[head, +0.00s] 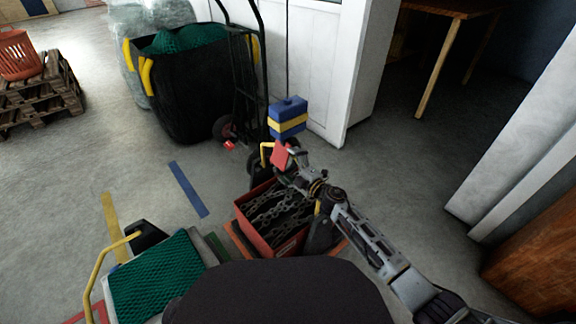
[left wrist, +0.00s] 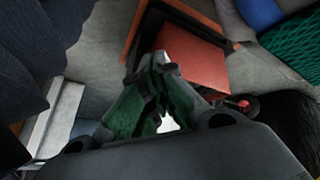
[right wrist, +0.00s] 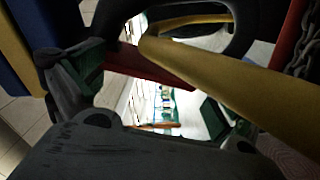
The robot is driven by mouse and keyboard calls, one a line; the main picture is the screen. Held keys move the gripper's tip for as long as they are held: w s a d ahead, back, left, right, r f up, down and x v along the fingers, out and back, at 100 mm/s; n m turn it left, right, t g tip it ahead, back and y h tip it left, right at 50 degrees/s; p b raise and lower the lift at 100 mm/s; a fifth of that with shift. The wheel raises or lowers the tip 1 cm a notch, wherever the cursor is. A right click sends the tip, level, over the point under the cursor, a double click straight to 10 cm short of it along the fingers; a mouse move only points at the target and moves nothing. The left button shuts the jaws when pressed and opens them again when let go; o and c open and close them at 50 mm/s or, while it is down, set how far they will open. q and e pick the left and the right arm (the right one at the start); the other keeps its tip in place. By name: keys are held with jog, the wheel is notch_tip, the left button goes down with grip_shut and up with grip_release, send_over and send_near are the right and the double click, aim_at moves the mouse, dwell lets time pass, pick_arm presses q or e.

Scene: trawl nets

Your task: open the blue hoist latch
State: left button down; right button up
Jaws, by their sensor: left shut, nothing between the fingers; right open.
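The blue hoist block (head: 288,106) with a yellow band hangs on a thin cable in the head view. A yellow bent bar (head: 265,152) and a red plate (head: 282,155) show below it; I cannot tell which is the latch. My right gripper (head: 290,165) is just under the block. In the right wrist view, the open right gripper (right wrist: 150,100) has the thick yellow bar (right wrist: 215,80) crossing in front of its fingers, with a dark curved hook (right wrist: 240,30) behind; contact is unclear. My left gripper (left wrist: 155,75) is shut and empty in the left wrist view.
A hand truck (head: 240,85) and black bag (head: 180,95) stand behind. A green-net-covered load (head: 155,275) is at lower left.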

jog(key=shift+w+a, duration=0.1)
dwell(0.3)
jog(key=c, duration=1.4)
jog(key=shift+c, duration=0.2)
